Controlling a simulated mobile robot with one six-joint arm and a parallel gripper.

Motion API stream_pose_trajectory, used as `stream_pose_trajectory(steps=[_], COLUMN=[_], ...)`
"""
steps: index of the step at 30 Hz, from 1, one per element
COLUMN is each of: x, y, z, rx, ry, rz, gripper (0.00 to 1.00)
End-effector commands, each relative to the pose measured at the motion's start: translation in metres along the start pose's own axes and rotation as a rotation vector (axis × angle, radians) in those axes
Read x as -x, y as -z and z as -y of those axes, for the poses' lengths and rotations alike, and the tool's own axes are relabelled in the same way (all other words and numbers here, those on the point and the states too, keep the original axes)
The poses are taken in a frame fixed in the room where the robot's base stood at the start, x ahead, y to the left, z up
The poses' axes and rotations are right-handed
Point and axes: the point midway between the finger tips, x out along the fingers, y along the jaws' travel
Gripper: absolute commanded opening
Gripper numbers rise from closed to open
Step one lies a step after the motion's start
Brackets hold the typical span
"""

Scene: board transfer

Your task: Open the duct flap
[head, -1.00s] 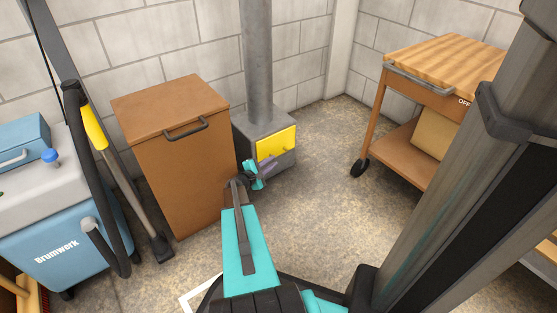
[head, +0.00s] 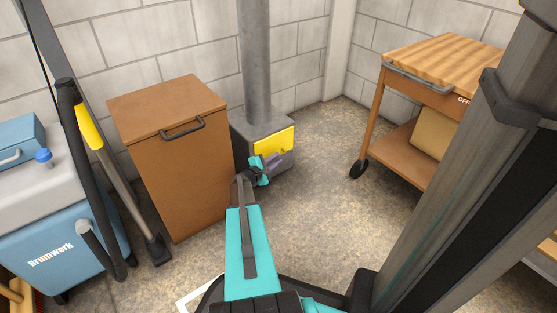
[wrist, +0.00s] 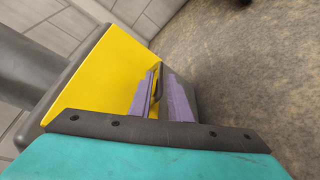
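The yellow duct flap (head: 273,141) is on the front of the grey metal duct box (head: 250,126) at the foot of the round pipe. It looks closed. My gripper (head: 275,161), with purple fingers, is at the flap's lower right part. In the wrist view the flap (wrist: 100,72) fills the left of the picture. My gripper's fingers (wrist: 161,98) stand apart, with the dark flap handle (wrist: 158,84) between them near the flap's edge. Whether the fingers touch the handle is not clear.
A brown cabinet (head: 180,180) with a dark handle stands close left of the duct box. A wooden cart (head: 395,100) is at the right. A blue and grey machine (head: 60,230) and a broom-like pole stand at the left. The floor between is clear.

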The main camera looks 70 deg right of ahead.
Motion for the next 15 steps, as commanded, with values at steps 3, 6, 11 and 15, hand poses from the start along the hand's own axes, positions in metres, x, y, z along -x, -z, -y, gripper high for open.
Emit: stream_pose_trajectory(steps=[3,6,11,15], x=[-0.015,-0.022,-0.026,-0.026], y=[0.002,0.001,0.0,0.0], z=[0.002,0.002,0.0,0.0], rx=[0.0,0.001,0.001,0.001], ry=[0.0,0.0,0.0,0.0], rz=[0.0,0.0,0.0,-0.001], gripper=[0.17,0.17,0.17,0.17])
